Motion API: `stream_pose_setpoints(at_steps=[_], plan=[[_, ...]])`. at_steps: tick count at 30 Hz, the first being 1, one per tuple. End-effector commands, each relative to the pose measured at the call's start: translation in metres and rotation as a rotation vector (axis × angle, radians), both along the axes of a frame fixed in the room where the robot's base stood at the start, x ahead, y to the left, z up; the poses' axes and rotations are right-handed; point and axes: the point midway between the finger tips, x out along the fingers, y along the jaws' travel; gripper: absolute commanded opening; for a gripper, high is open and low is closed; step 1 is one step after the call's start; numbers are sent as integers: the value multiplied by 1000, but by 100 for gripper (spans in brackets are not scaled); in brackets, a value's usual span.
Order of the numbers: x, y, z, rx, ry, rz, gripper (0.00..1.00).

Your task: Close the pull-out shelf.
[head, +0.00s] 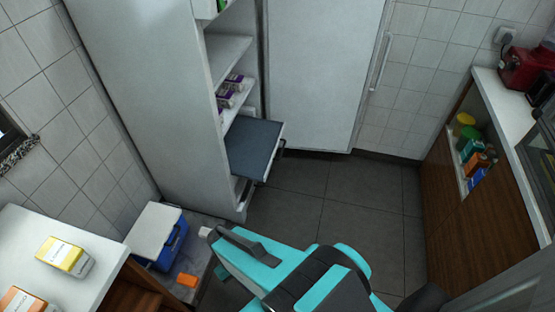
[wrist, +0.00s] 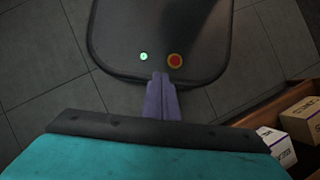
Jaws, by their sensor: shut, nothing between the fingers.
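The pull-out shelf (head: 254,146) is a dark blue-grey board with a pale edge. In the head view it sticks out from the tall white cabinet (head: 155,75), over the floor, and nothing is seen on it. My gripper (wrist: 160,77) shows in the wrist view with its two purple fingers together and nothing between them. It points over a dark rounded part of my own base with a green light and a red button. In the head view my teal and black arm is at the bottom middle, apart from the shelf; the fingers cannot be made out there.
A large white door panel (head: 322,65) stands right of the shelf. Purple-and-white boxes (head: 228,95) sit inside the cabinet. A blue cooler (head: 172,248) and an orange item (head: 187,280) are on the floor at left. A wooden counter (head: 480,220) stands right. The middle floor is clear.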

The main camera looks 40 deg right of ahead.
Motion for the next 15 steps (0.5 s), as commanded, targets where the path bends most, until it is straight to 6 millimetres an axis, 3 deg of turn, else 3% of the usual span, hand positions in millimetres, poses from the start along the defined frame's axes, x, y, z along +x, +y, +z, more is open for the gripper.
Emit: stream_pose_setpoints(at_steps=[5, 10, 15], plan=[[25, -6, -15, 12, -37, -45, 0], [64, -15, -30, 31, -97, -114, 0], [108, -36, -42, 50, -170, -199, 0]])
